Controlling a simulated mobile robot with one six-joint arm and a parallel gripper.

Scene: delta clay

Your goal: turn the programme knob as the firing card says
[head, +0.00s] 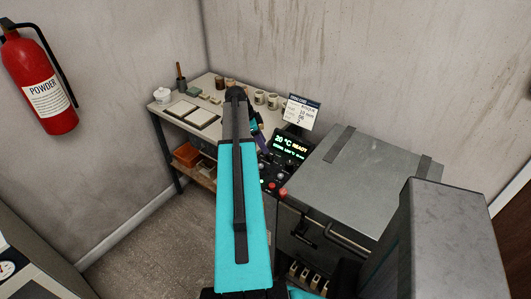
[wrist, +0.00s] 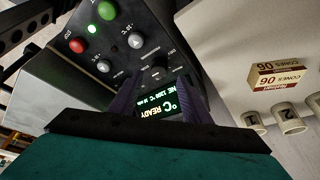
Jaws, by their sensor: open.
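The kiln's control panel (head: 275,175) is partly hidden behind my arm in the head view. Its display (head: 291,146) reads 20 °C READY, with a smaller line below. In the wrist view the panel shows upside down, with grey knobs (wrist: 135,41), a red button (wrist: 77,45) and a green one (wrist: 106,10). I cannot tell which knob is the programme knob. The firing card (head: 300,111) stands behind the display; its lines are too small to read surely. My gripper (wrist: 155,88) is open and empty, its purple fingers either side of the display (wrist: 158,108), apart from the knobs.
The grey kiln (head: 345,180) stands right of the panel, with a grey column (head: 445,240) in front. A workbench (head: 160,108) at left holds tiles, pots and mugs. A cones box (wrist: 278,75) shows in the wrist view. A fire extinguisher (head: 40,85) hangs at left.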

